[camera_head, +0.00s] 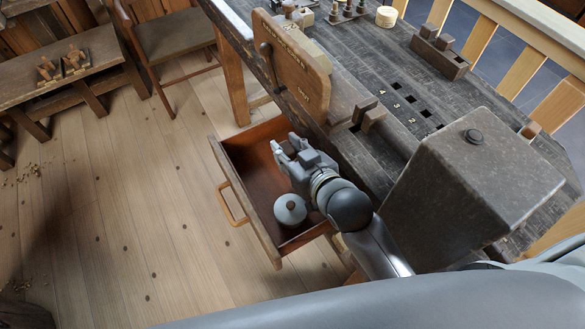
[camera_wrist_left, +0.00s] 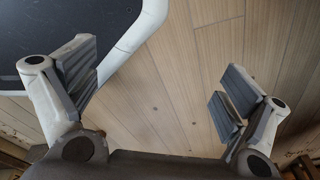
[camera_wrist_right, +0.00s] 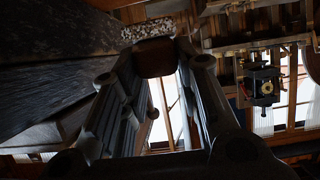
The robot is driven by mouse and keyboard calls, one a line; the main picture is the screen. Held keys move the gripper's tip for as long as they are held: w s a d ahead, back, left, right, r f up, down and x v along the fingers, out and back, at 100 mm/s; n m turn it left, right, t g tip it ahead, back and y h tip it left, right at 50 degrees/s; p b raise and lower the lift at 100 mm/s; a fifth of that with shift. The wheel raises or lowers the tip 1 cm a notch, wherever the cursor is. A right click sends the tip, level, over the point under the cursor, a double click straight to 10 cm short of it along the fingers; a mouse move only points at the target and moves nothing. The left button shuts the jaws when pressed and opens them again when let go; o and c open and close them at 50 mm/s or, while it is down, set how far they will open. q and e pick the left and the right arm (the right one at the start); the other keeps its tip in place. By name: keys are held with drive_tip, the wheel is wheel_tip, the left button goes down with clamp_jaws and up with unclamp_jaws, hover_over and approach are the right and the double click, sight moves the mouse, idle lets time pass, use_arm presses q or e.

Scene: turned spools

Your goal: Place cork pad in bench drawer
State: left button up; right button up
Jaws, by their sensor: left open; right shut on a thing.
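The bench drawer (camera_head: 218,153) is pulled open below the bench's edge, with a wooden handle on its front. My right gripper (camera_head: 284,148) is above the drawer's opening. In the right wrist view a brown, round-cornered piece sits between its fingertips; I take it to be the cork pad (camera_wrist_right: 155,58). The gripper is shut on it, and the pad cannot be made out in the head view. My left gripper (camera_wrist_left: 160,88) is open and empty above the plank floor, outside the head view.
A pale round pot (camera_head: 289,210) with a brown knob stands in the drawer's near end. A chair (camera_head: 175,35) stands beyond. The drawer's far part looks clear.

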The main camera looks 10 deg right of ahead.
drive_tip(key=w+a+f, duration=0.3)
drive_tip(key=f, duration=0.1)
drive_tip(key=w+a+f+b, duration=0.1)
drive_tip(key=w+a+f, duration=0.2)
drive_tip(key=w+f, duration=0.1)
drive_tip(key=w+a+f, duration=0.3)
drive_tip(key=w+f, duration=0.1)
drive_tip(key=f, duration=0.1)
drive_tip(key=shift+w+a+f, duration=0.2)
drive_tip(key=shift+a, duration=0.2)
use_arm(q)
drive_tip(key=s+f, duration=0.2)
drive_tip(key=s, duration=0.1)
drive_tip(key=shift+f, duration=0.1)
drive_tip(key=shift+w+f+b, duration=0.15)
drive_tip(key=shift+f+b, duration=0.15)
drive_tip(key=shift+b, duration=0.25)
use_arm(e)
drive_tip(key=shift+f, duration=0.65)
drive_tip(key=o, duration=0.7)
drive_tip(key=shift+c, duration=0.2)
